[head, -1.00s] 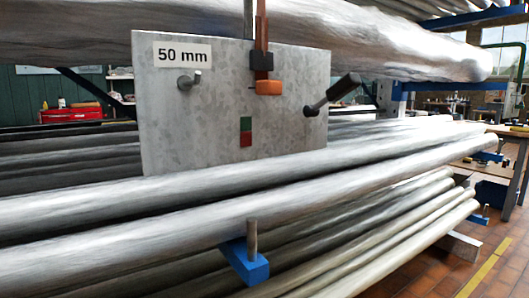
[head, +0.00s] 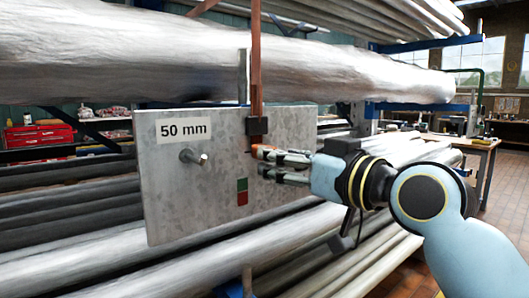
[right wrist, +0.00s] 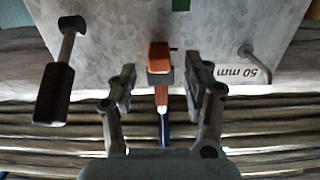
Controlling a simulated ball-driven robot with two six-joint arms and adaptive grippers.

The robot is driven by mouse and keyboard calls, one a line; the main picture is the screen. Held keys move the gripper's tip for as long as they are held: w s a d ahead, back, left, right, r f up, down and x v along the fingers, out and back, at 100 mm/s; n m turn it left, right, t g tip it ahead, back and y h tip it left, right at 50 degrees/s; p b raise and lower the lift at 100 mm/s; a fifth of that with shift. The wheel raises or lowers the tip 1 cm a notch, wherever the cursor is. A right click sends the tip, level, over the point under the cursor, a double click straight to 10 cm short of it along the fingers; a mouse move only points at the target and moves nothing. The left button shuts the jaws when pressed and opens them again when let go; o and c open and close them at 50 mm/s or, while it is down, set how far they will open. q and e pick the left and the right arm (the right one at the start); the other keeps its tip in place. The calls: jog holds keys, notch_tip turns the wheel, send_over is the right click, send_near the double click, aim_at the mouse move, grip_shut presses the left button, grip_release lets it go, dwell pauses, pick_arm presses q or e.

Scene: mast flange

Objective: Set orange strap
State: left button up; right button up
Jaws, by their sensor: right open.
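The strap (head: 256,70) is a narrow orange-brown band hanging down in front of the galvanised plate (head: 300,125), with a dark buckle (head: 257,126) near its lower end. Its bright orange end is partly hidden by my right gripper (head: 264,162) in the head view. In the right wrist view, the orange end (right wrist: 160,51) and buckle (right wrist: 160,78) lie between the two spread fingers of my right gripper (right wrist: 160,73), with a gap on each side. My right gripper is open. My left gripper is out of view.
The plate bears a "50 mm" label (head: 184,130), a metal pin (head: 194,157) and a green-and-red mark (head: 242,191). A black-handled lever (right wrist: 54,92) sticks out beside the strap in the wrist view. Long wrapped tubes (head: 200,60) lie above and below the plate.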

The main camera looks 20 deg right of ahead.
jog(key=x, duration=0.5)
jog(key=shift+w, duration=0.15)
grip_shut()
